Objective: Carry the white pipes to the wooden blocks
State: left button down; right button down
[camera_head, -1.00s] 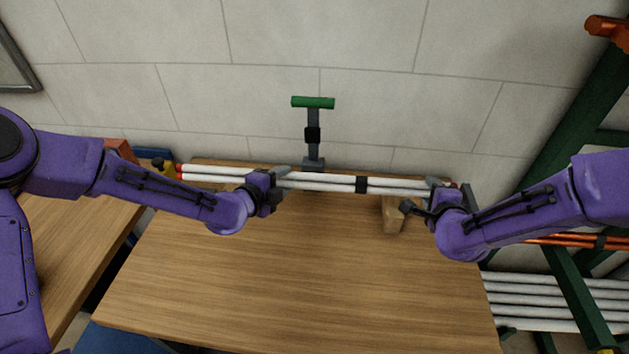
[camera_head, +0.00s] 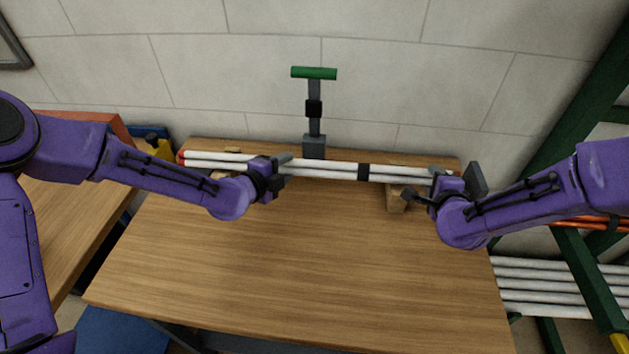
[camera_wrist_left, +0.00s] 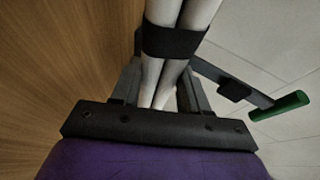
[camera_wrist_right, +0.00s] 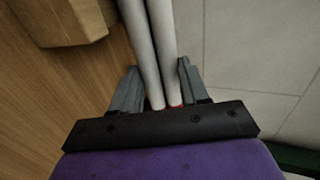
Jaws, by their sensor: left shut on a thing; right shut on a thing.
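The white pipes (camera_head: 325,169) are a pair side by side, with a black band (camera_head: 363,172) around them and red ends. They lie about level above the back of the wooden table. My left gripper (camera_head: 280,177) is shut on them left of the band. My right gripper (camera_head: 437,185) is shut on them near their right end; the red tip (camera_wrist_right: 175,105) shows between its fingers. A wooden block (camera_head: 397,199) stands under the pipes at right, partly hidden by them; I cannot tell if they touch. A small wooden piece (camera_head: 232,149) shows behind them at left.
A grey post with a green handle (camera_head: 314,73) stands behind the pipes against the block wall. A green rack (camera_head: 590,275) with more white pipes stands at right. The table's front (camera_head: 290,270) is clear. Another table stands at left.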

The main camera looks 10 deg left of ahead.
pick_arm(q)
jog(key=c, duration=0.9)
grip_release()
jog(key=shift+f, duration=0.4)
pick_arm(e)
jog(key=c, duration=0.9)
grip_release()
jog(key=shift+f, duration=0.35)
pick_arm(q)
jog(key=o, duration=0.3)
pick_arm(e)
jog(key=o, duration=0.3)
pick_arm(q)
jog(key=shift+o, duration=0.2)
jog(key=shift+w, duration=0.15)
pick_arm(e)
jog(key=shift+o, duration=0.2)
jog(key=shift+w, duration=0.15)
pick_arm(q)
jog(key=shift+s+a+r, duration=0.15)
jog(key=shift+s+r, duration=0.05)
jog(key=shift+s, duration=0.15)
jog(key=v, duration=1.1)
pick_arm(e)
jog(key=v, duration=0.7)
jog(key=shift+s+r, duration=0.2)
jog(key=shift+s, duration=0.15)
